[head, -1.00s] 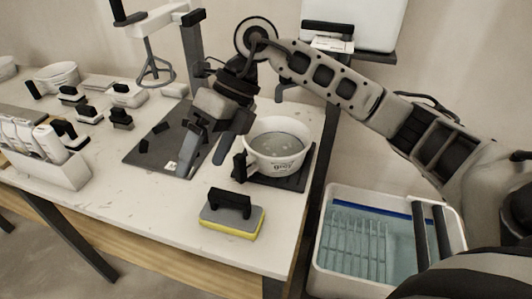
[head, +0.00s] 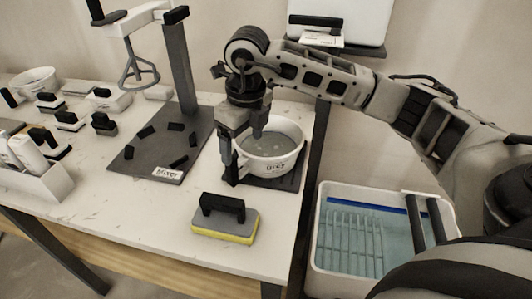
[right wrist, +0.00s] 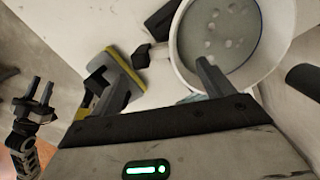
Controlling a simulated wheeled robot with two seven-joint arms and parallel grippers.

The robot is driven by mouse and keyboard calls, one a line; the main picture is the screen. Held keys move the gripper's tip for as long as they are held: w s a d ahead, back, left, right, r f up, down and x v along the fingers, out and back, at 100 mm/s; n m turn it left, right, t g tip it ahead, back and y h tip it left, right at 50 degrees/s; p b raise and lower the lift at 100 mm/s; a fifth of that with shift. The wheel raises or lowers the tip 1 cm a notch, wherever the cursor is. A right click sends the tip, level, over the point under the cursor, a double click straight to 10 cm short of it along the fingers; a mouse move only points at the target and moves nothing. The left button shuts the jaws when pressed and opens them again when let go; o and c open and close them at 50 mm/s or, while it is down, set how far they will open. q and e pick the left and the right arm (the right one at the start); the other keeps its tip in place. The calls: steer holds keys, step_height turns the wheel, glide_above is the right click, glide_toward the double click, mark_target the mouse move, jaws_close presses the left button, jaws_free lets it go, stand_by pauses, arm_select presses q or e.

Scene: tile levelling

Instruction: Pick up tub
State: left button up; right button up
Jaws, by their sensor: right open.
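The white tub (head: 285,164) stands on a dark mat at the right end of the table, with grey bubbly contents and a black handle on its left side. My right gripper (head: 240,152) is open, pointing down at the tub's handle side. In the right wrist view, its fingers (right wrist: 168,72) are apart. The black handle (right wrist: 144,54) shows between them, and one fingertip overlaps the rim of the tub (right wrist: 262,70). Contact cannot be told. My left gripper (right wrist: 41,92) appears at the left of the right wrist view, fingers apart and empty.
A yellow-and-grey sponge float (head: 226,218) lies in front of the tub. A mixer stand (head: 176,70) on a dark base (head: 160,150) is to the left. A water-filled wash bin (head: 322,255) stands right of the table. Several small black-handled tools lie at the far left.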

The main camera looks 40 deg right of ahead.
mark_target(239, 163)
steer(key=shift+w+a+f+p, duration=0.1)
steer(key=shift+w+a+f, duration=0.05)
steer(key=shift+f, duration=0.75)
steer(key=shift+w+a+f+p, duration=0.1)
steer(key=shift+a+f+p, duration=0.1)
steer(key=shift+f, duration=0.65)
steer(key=shift+w+a+f+p, duration=0.1)
steer(key=shift+w+a+f, duration=0.05)
steer(key=shift+f, duration=0.75)
steer(key=c, duration=1.2)
steer(key=shift+w+r, duration=0.1)
steer(key=shift+r, duration=0.1)
steer(key=shift+c, duration=0.4)
